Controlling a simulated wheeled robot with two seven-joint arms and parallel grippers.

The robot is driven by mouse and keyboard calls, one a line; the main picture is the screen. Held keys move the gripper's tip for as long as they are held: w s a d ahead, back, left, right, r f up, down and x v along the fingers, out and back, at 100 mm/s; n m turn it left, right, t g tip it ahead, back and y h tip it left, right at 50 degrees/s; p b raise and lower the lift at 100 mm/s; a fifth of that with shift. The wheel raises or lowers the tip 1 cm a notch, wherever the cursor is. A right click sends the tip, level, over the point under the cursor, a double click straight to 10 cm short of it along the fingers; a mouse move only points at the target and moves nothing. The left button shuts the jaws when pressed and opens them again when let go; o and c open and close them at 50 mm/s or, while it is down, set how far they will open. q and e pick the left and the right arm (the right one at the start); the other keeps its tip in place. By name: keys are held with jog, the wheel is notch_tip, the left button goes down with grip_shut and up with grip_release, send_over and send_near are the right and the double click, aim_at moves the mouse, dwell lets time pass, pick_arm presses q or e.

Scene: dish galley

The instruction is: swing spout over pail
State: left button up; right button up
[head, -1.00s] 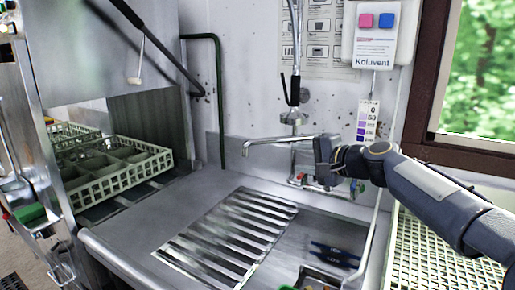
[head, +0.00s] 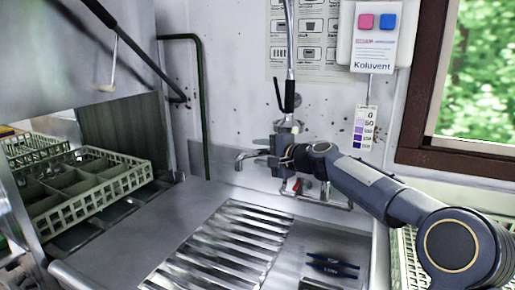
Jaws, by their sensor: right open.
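The metal spout (head: 250,156) juts left from the tap on the back wall, above the far end of the ribbed draining grid, its tip bent down. My right gripper (head: 275,156) is at the spout, over its middle or root, and its jaws are open. It hides much of the spout, and I cannot tell whether it touches it. A red-handled tap part (head: 297,186) shows just below the gripper. No pail can be made out in this view. My left gripper is not in view.
A spray hose with a black grip (head: 290,96) hangs above the tap. The ribbed draining grid (head: 222,248) lies in front, with a dark blue item (head: 332,265) to its right. A crate (head: 85,195) stands at left, beside a green pipe (head: 203,100).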

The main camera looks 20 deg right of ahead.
jog(key=shift+w+a+f, duration=0.15)
jog(key=shift+w+a, duration=0.1)
jog(key=shift+w, duration=0.4)
grip_shut()
